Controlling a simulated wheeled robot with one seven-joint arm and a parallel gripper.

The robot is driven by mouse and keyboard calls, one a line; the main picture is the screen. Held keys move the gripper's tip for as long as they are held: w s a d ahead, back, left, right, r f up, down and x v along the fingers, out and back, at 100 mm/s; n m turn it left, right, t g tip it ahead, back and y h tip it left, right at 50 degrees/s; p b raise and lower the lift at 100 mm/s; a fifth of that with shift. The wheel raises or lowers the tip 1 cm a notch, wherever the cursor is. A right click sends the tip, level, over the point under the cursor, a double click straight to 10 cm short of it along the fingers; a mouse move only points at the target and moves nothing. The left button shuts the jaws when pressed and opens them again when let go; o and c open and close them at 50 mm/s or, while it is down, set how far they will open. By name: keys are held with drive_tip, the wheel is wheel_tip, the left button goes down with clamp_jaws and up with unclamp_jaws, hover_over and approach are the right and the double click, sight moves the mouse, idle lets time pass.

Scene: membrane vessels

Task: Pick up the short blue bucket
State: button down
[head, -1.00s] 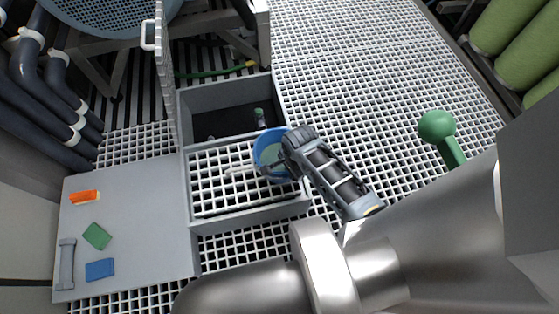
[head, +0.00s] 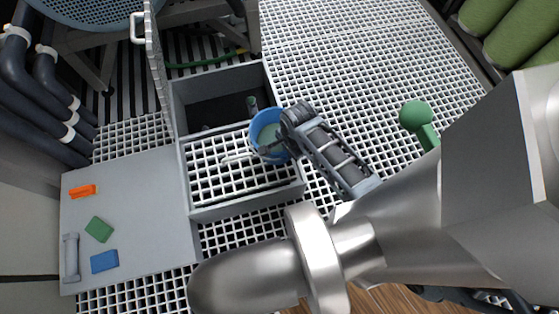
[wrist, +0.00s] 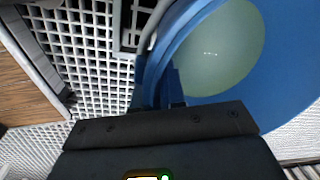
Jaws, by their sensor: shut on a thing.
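The short blue bucket (head: 256,124) is in the head view at the right side of the open grey box, over its white grating. Its inside is pale green. My gripper (head: 278,149) reaches it from the right and is shut on its near right wall and rim. In the wrist view the bucket (wrist: 285,75) fills the upper right, with its rim at the dark gripper (wrist: 165,105). The fingertips are largely hidden there. I cannot tell whether the bucket's bottom touches the grating.
The grey box (head: 250,205) has a dark open compartment behind the grating, with a small green-topped item (head: 252,103). A raised lid (head: 155,65) stands at its left. A green knob (head: 416,115) stands at right. Orange, green and blue pieces lie on the left panel (head: 140,215).

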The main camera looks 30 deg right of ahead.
drive_tip(key=s+d+r+p, duration=0.3)
drive_tip(key=s+d+r, duration=0.3)
drive_tip(key=s+d, duration=0.1)
drive_tip(key=shift+s, duration=0.5)
